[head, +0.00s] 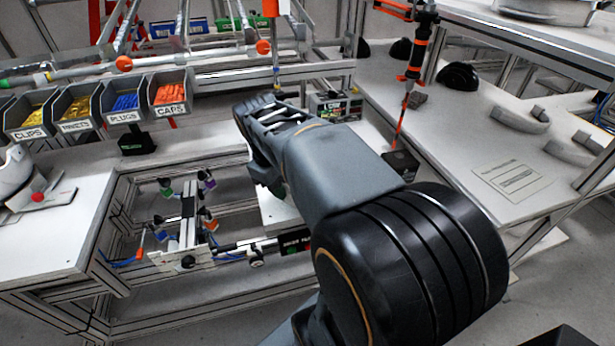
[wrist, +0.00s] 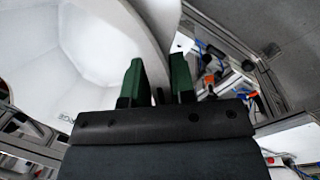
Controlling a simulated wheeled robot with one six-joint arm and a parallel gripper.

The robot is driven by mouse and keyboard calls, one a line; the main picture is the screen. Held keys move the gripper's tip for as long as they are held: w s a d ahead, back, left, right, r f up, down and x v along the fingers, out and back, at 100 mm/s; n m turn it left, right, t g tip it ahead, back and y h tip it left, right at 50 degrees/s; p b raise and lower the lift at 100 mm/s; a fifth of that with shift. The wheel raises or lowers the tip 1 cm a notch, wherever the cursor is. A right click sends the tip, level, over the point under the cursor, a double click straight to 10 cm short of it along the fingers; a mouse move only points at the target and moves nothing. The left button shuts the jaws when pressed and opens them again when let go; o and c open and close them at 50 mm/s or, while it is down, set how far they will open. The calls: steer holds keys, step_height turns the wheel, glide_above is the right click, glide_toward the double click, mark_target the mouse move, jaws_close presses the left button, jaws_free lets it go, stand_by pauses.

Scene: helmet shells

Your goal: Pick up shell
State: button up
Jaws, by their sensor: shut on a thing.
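A large white shell (wrist: 100,45) with a smooth curved wall fills the upper left of the wrist view. My gripper (wrist: 158,72) has two green fingers, one on each side of the shell's rim, and is shut on that rim. The shell's far side runs out of the picture. In the head view my arm hides the gripper. A white surface (head: 275,207) shows below my arm there, but I cannot tell whether it is the held shell.
A white helmet-like piece (head: 14,172) rests on the left bench (head: 62,238). Labelled bins (head: 125,103) stand behind it. A fixture with coloured clamps (head: 188,215) sits left of my arm. The right bench (head: 455,130) holds black domes (head: 458,76) and grey curved parts (head: 520,118).

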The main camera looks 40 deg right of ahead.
jaws_close()
steer(key=shift+r, duration=0.15)
